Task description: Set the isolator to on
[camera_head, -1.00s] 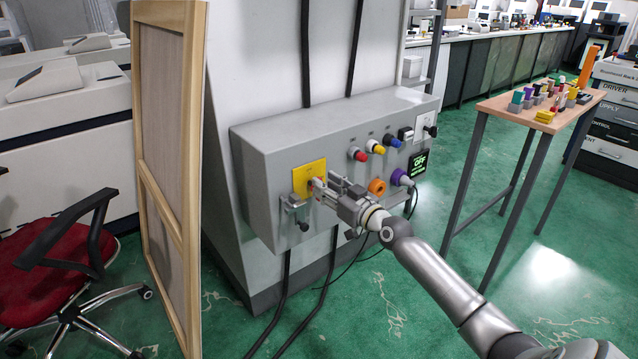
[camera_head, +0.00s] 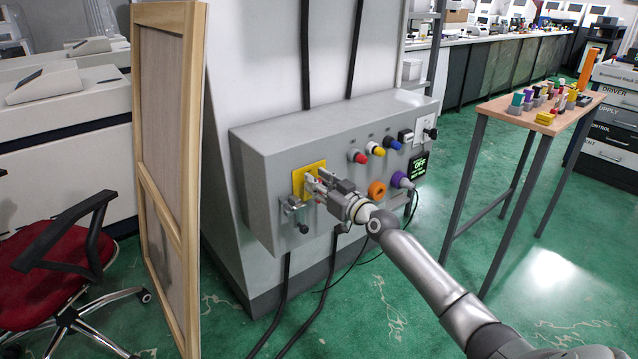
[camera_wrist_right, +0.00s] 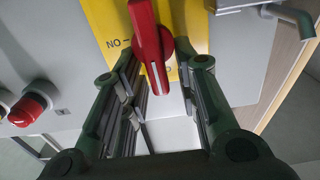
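The isolator is a red handle (camera_wrist_right: 150,42) on a yellow plate (camera_head: 308,176) at the left of the grey machine panel. The small display (camera_head: 418,165) appears to read OFF. My left gripper is not in view.
A metal hasp or latch (camera_head: 291,203) sits just below the plate. Coloured knobs, including a red one (camera_head: 358,156) and an orange ring (camera_head: 377,188), are to the right. A wooden-framed partition (camera_head: 190,200) stands left, and a small table (camera_head: 490,106) with parts stands right.

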